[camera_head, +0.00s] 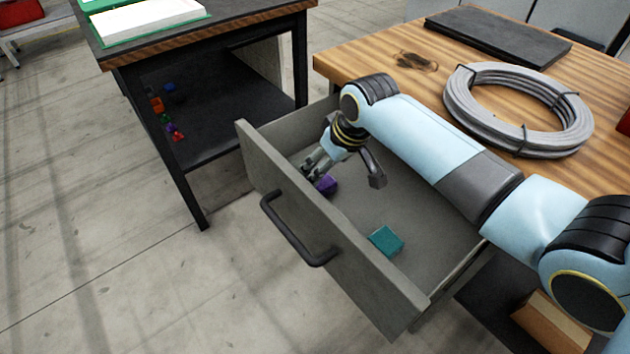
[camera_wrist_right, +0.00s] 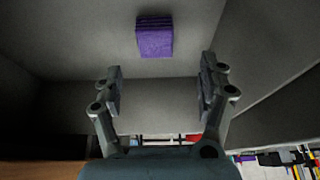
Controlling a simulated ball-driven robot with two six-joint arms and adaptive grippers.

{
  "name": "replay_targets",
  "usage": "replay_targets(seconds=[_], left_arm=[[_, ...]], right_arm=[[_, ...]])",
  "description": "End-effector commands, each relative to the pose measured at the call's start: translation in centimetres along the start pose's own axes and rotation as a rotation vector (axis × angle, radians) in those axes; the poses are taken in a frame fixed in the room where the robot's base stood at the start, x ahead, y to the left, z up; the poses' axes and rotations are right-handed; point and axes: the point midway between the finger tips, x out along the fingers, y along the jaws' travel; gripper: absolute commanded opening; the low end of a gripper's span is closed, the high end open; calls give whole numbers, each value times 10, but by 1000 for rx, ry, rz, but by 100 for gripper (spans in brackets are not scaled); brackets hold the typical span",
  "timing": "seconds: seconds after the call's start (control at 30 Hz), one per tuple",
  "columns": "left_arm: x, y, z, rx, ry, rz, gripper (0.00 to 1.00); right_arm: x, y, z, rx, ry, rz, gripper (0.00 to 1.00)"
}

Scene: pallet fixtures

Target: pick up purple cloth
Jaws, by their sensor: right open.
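The purple cloth (camera_head: 326,185) is a small folded block lying in the open grey drawer (camera_head: 430,235), near the drawer's front panel. It also shows in the right wrist view (camera_wrist_right: 155,37), ahead of the fingertips and roughly between their lines. My right gripper (camera_head: 312,163) reaches down into the drawer beside the cloth. Its two fingers stand apart with nothing between them in the right wrist view (camera_wrist_right: 160,90). The cloth looks apart from the fingers there. My left gripper is not in view.
A teal block (camera_head: 386,241) lies in the drawer to the right of the cloth. The drawer's front panel with its dark handle (camera_head: 290,232) stands close to my gripper. A wooden tabletop (camera_head: 400,75) with a coiled grey cable (camera_head: 465,100) lies beside my arm.

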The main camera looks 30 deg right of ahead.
Motion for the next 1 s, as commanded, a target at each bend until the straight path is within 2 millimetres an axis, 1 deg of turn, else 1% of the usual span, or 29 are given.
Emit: replay_targets(seconds=[0.03, 0.1, 0.2, 0.27, 0.5, 0.57, 0.67, 0.83, 0.87, 1.0], left_arm=[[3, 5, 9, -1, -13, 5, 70], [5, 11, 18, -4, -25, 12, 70], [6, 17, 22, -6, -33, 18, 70], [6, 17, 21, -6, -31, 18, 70], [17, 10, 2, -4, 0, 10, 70], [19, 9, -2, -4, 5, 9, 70], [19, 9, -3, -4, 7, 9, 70], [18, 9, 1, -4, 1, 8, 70], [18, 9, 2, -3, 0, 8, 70], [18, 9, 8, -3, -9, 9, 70]], right_arm=[[10, 0, 0, 0, -1, 0, 75], [18, 0, 0, -1, -1, 0, 75], [25, 1, 0, -1, 1, 1, 75], [30, 1, 1, -1, 0, 1, 75], [67, 6, 6, 0, -1, -1, 75], [73, 6, 6, 0, 0, -1, 75], [77, 6, 6, -1, 1, 0, 75], [76, 6, 6, -1, 1, 0, 75], [76, 6, 6, -1, 1, 0, 74], [76, 6, 6, -1, 1, 1, 55]])
